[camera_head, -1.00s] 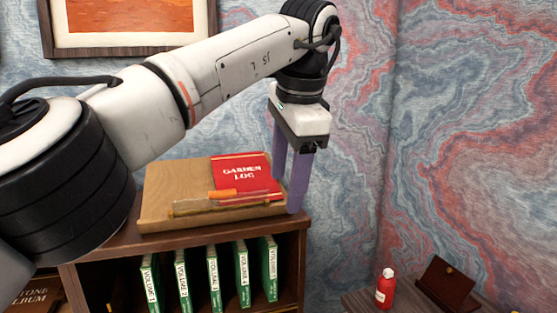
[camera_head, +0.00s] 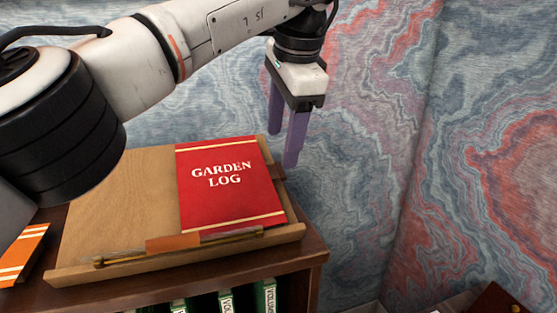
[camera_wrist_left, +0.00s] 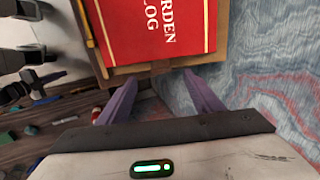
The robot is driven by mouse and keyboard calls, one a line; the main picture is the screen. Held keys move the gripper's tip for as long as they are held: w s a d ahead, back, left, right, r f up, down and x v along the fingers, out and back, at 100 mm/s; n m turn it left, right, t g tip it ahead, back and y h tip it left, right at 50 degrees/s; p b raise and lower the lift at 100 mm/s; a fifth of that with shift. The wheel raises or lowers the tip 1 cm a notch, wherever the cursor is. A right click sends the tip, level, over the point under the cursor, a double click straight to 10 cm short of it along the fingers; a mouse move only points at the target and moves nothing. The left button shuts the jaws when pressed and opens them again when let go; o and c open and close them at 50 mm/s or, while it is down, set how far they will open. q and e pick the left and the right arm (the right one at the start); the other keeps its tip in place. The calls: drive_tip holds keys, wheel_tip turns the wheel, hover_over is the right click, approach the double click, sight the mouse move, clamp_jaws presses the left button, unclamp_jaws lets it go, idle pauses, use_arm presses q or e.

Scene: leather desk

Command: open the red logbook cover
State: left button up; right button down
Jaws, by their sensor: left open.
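The red logbook (camera_head: 228,200), marked "GARDEN LOG", lies closed on a tilted wooden stand (camera_head: 120,195). Its cover shows flat, with pale bands near its top and bottom edges. My left gripper (camera_head: 283,148) is open, its two purple fingers pointing down by the upper right edge of the logbook, with nothing between them. In the left wrist view the fingers (camera_wrist_left: 160,82) reach toward the stand's edge, with the logbook (camera_wrist_left: 175,30) beyond them. Whether a fingertip touches the stand cannot be told. My right gripper does not show in the head view.
A thin rod with an orange piece (camera_head: 172,242) lies along the stand's front ledge. The stand rests on a dark wooden shelf (camera_head: 200,278) with green volumes (camera_head: 265,295) below. An orange striped book (camera_head: 22,252) is at left. A patterned wall (camera_head: 375,130) stands behind.

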sight(277, 171)
use_arm(q)
drive_tip(key=x, duration=0.6)
drive_tip(key=shift+w, duration=0.1)
drive_tip(key=shift+w+a+f, duration=0.1)
drive_tip(key=shift+w+f, duration=0.1)
drive_tip(key=shift+f, duration=0.25)
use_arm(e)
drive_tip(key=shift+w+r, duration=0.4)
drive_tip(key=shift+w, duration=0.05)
